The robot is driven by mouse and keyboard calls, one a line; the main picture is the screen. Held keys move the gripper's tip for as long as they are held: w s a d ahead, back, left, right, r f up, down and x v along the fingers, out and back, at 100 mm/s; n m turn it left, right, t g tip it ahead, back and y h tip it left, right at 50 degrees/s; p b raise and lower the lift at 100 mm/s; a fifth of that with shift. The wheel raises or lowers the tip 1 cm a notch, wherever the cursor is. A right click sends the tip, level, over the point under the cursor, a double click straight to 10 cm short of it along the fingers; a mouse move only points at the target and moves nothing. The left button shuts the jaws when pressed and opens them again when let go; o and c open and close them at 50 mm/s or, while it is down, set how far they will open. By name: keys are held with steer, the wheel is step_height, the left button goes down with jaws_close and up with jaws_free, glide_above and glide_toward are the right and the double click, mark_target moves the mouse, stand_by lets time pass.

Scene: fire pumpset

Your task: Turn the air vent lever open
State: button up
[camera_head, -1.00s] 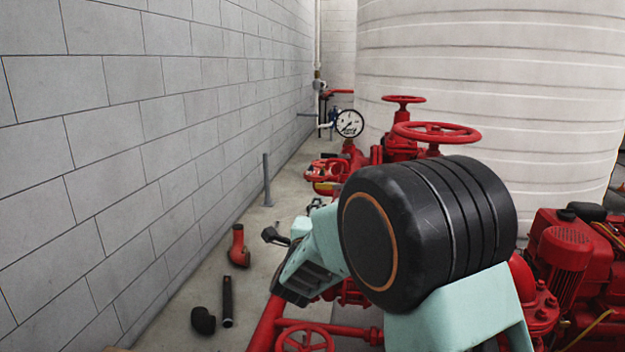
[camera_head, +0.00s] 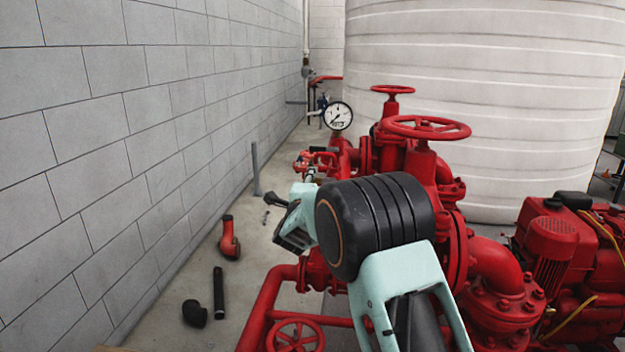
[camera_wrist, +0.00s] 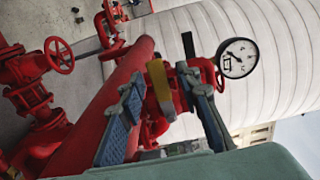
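My gripper (camera_wrist: 160,82) is open in the wrist view, with its two blue-grey fingers spread apart. A yellow, brass-like fitting (camera_wrist: 158,80) shows between the fingertips, beside red pipework. I cannot tell whether the fingers touch it. A red curved part (camera_wrist: 207,68), possibly the air vent lever, shows just past the right fingertip; which part is the lever is unclear. In the head view my gripper (camera_head: 277,212) is partly hidden by my arm. Small red fittings (camera_head: 316,160) lie just beyond it, below the pressure gauge (camera_head: 338,116).
A white tank (camera_head: 490,90) is behind. A block wall (camera_head: 110,150) runs along the left. Loose fittings (camera_head: 229,240) lie on the floor.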

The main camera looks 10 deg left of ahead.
steer(key=shift+w, duration=0.45)
jaws_close()
